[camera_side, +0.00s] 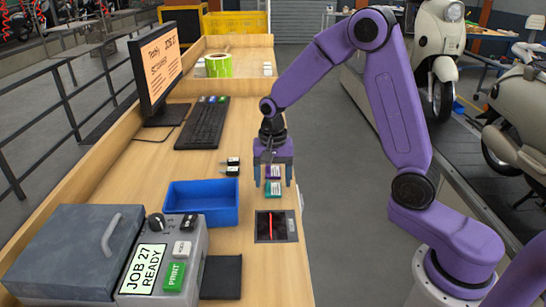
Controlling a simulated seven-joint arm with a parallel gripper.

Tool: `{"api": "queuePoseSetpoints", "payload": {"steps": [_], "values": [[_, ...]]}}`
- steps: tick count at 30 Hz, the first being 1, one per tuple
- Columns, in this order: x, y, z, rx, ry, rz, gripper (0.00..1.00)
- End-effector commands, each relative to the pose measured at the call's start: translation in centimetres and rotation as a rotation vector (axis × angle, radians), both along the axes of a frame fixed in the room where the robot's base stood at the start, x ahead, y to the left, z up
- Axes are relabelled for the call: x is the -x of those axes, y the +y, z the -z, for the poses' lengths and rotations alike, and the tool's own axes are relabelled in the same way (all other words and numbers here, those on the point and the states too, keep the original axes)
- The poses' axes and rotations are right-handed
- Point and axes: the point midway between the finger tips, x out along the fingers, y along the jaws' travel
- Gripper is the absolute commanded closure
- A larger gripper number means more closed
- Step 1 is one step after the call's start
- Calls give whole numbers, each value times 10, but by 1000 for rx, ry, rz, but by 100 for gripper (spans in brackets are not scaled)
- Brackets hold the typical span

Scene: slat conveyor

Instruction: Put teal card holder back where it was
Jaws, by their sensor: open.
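The teal card holder (272,189) lies flat on the wooden bench near its right edge.
A blue tray (202,182) stands left of the holders. A black scanner plate (290,237) with a red line lies in front. Small dark-and-white items (232,171) lie behind the tray. A keyboard (203,122), monitor (157,65) and label printer (150,268) border the bench.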

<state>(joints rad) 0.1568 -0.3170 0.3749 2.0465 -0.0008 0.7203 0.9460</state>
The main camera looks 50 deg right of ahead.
Motion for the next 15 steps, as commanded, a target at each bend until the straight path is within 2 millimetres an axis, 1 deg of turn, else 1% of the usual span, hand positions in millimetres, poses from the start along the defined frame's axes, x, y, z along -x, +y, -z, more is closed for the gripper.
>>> {"api": "queuePoseSetpoints", "payload": {"steps": [1,9,15], "values": [[-1,0,-10,-1,-6,0,29],[0,0,-64,-1,-5,-1,29],[0,0,-94,-1,-4,0,29]]}}
